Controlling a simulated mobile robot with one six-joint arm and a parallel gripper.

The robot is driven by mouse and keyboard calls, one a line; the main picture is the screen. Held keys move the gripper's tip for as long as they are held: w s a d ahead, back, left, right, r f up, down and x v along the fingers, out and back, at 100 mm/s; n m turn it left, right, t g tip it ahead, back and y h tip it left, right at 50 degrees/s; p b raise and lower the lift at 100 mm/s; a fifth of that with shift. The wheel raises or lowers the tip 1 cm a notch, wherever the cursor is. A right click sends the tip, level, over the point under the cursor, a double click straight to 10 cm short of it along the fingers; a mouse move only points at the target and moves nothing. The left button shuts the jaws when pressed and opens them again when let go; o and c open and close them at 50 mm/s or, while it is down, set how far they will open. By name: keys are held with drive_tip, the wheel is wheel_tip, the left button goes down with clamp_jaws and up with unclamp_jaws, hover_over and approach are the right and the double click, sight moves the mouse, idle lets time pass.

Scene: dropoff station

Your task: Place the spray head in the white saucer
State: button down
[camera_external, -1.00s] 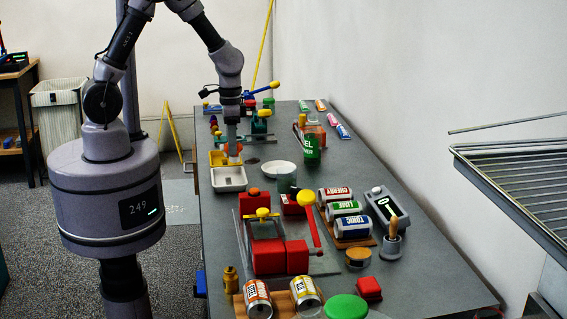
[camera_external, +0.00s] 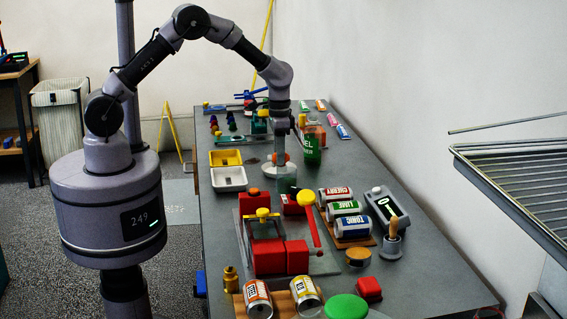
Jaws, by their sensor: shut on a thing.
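The orange spray head (camera_external: 270,157) is in the jaws of my gripper (camera_external: 279,157), which is shut on it. Orange shows on both sides of the gripper's tip. The white saucer (camera_external: 266,174) lies on the grey table directly below the gripper. The gripper and spray head cover most of the saucer's middle. I cannot tell whether the spray head touches the saucer or hangs just above it.
A green bottle (camera_external: 312,150) stands close to the right of the gripper. A white tray (camera_external: 229,187) and a yellow tray (camera_external: 226,158) lie to the left. Red clamps (camera_external: 268,258) and cans (camera_external: 350,227) fill the nearer table.

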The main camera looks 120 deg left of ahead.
drive_tip(key=shift+f, duration=0.2)
drive_tip(key=c, duration=1.1)
unclamp_jaws()
drive_tip(key=shift+r, duration=0.15)
